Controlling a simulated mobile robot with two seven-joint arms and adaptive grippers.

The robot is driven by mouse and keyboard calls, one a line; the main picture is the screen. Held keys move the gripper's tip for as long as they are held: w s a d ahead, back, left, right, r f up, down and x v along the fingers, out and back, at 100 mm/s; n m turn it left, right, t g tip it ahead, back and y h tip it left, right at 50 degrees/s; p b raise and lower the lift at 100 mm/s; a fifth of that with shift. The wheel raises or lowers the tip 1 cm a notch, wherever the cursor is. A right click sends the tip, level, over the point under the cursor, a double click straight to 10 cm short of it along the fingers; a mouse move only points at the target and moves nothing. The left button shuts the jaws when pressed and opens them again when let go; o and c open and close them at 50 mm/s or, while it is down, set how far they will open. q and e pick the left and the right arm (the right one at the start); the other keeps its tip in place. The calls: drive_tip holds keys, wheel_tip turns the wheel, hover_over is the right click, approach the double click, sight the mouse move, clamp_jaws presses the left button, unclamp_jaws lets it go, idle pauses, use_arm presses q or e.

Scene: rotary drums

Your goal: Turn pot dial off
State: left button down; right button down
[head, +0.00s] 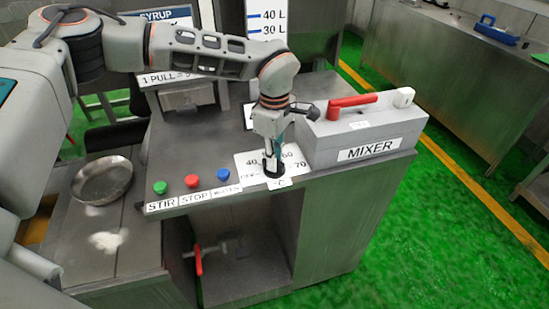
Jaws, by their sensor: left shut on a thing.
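The pot dial (275,182) is a small dark knob on the grey console top, at the centre of the head view. A white scale plate (246,161) with numbers such as 40, 60 and 70 lies around it. My left gripper (272,163) points down from above and is shut on the dial. The fingers hide most of the dial and part of the scale, so I cannot tell where its pointer stands. My right gripper is not in view.
Green (160,187), red (192,181) and blue (223,174) buttons stand left of the dial. A grey box marked MIXER (370,150), with a red lever (352,101) on top, stands close on the right. A metal pan (103,180) lies on the lower left counter.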

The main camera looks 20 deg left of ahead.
use_arm(q)
drive_tip(key=n, duration=0.4)
drive_tip(key=shift+n, duration=2.3)
drive_tip(key=c, duration=2)
unclamp_jaws()
drive_tip(key=shift+c, duration=0.2)
wheel_tip(320, 180, up, 12)
